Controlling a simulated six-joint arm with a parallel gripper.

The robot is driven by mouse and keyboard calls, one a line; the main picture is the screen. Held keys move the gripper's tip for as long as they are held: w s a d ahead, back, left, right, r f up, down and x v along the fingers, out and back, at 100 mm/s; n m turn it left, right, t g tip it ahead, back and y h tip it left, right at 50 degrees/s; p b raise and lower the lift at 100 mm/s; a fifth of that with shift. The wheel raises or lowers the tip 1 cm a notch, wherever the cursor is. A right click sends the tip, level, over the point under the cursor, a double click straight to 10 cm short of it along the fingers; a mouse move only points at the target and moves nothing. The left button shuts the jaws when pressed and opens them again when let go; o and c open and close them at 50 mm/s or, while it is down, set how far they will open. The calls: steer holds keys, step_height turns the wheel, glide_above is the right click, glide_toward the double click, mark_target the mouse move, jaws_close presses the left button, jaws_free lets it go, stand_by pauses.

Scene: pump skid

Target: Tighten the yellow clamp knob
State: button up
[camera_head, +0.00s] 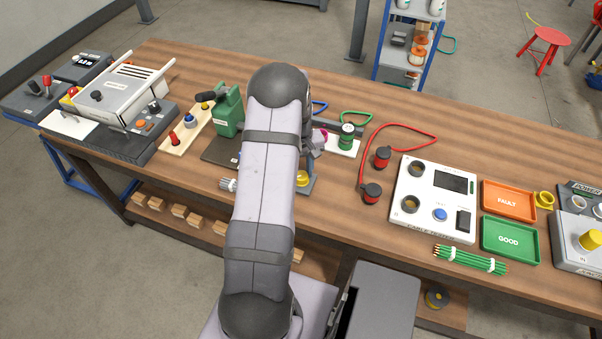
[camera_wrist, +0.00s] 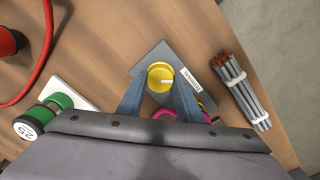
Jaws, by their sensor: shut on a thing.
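The yellow clamp knob (camera_wrist: 160,74) sits over a grey plate (camera_wrist: 146,58) with a small white label in the wrist view. The head view shows the knob (camera_head: 302,178) just right of my arm, partly covered by it. My gripper (camera_wrist: 160,82) has its two blue-grey fingers on either side of the knob and is shut on it. A magenta part (camera_wrist: 166,114) shows between the fingers, nearer the wrist. The lower part of the clamp is hidden.
A bundle of grey rods (camera_wrist: 240,90) lies right of the plate in the wrist view. A green-capped part (camera_head: 347,136) and red-corded plugs (camera_head: 371,193) stand to the right in the head view. A white test box (camera_head: 425,225) is farther right.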

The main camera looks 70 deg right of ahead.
steer(key=shift+m, duration=0.5)
steer(key=o, duration=1)
steer(key=shift+o, duration=0.2)
steer(key=shift+r, duration=0.15)
steer(key=shift+w+r+b, duration=0.1)
steer(key=shift+r+b, duration=1.05)
steer(key=shift+r, duration=2.4)
